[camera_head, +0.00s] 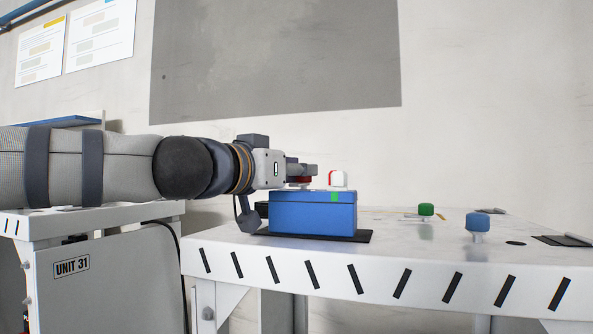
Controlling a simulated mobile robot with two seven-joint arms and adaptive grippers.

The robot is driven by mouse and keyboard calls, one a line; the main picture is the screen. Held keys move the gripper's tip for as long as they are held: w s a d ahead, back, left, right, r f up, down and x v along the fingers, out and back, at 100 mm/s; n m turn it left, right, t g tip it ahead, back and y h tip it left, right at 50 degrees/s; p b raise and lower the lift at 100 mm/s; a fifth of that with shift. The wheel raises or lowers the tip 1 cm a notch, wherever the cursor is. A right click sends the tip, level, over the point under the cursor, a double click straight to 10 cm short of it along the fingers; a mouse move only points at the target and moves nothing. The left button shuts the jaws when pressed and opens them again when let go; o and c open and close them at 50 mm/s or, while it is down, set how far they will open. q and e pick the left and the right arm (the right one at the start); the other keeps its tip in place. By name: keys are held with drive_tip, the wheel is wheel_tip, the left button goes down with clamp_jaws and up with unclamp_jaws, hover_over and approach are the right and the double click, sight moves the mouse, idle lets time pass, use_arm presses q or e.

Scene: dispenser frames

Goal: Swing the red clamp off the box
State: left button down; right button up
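The blue box (313,214) with a green patch sits on a dark mat near the table's left end. My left gripper (306,170) reaches in from the left, just above the box lid. A small dark red piece (301,180), perhaps part of the red clamp, shows right under the gripper's fingers. I cannot tell whether the fingers grip it or only hide it. A red and white piece (338,179) stands at the lid's back right; whether it belongs to the clamp is unclear. My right gripper is not in view.
A green knob (426,210) and a blue knob (478,222) stand on the white table (400,240) right of the box. A dark flat plate (563,241) lies at the far right. A second stand marked UNIT 31 (72,267) is at the left.

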use_arm(q)
drive_tip(key=shift+s+d+r+t+y+p, duration=0.1)
drive_tip(key=shift+s+r+t+y+p, duration=0.1)
drive_tip(key=shift+r+t+y+p, duration=0.15)
drive_tip(key=shift+s+d+r+n+t+y+p, duration=0.1)
drive_tip(key=shift+n+t+y+p, duration=0.25)
drive_tip(key=shift+n+y, duration=0.25)
drive_tip(key=shift+s+d+n+t+y+p, duration=0.1)
drive_tip(key=shift+n+t+y+p, duration=0.25)
drive_tip(key=shift+n+y, duration=0.55)
drive_tip(key=shift+y, duration=0.25)
drive_tip(key=shift+w+d+f+n+t+y, duration=0.1)
drive_tip(key=shift+f+n+t+y, duration=0.15)
drive_tip(key=shift+y, duration=0.2)
drive_tip(key=shift+w+d+f+n+y, duration=0.1)
drive_tip(key=shift+n+y, duration=0.25)
drive_tip(key=shift+y, duration=0.1)
drive_tip(key=shift+f+n+y, duration=0.1)
drive_tip(key=shift+n+y, duration=0.7)
drive_tip(key=shift+y, duration=0.5)
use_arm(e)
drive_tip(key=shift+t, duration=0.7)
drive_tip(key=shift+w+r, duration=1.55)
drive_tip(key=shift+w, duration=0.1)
use_arm(q)
drive_tip(key=c, duration=1.4)
unclamp_jaws()
drive_tip(key=shift+o, duration=0.2)
